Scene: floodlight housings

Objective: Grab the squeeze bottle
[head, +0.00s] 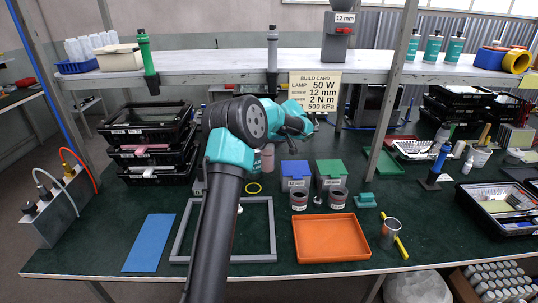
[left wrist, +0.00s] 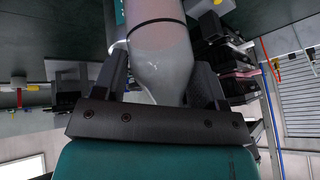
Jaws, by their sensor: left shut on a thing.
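My left gripper (head: 308,122) reaches over the middle of the bench toward the shelf, below the build card. In the left wrist view its two dark fingers (left wrist: 165,85) are shut on a pale, translucent squeeze bottle (left wrist: 163,50). The bottle tapers toward the palm and has a thin dark band around it. Its far end runs out of the top of that view. In the head view the arm and gripper hide most of what is held. My right gripper is in neither view.
A blue bin (head: 295,172) and a green bin (head: 333,171) stand below the gripper. Teal bottles (head: 433,47) stand on the shelf. A shelf post (head: 391,105) rises right of the gripper.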

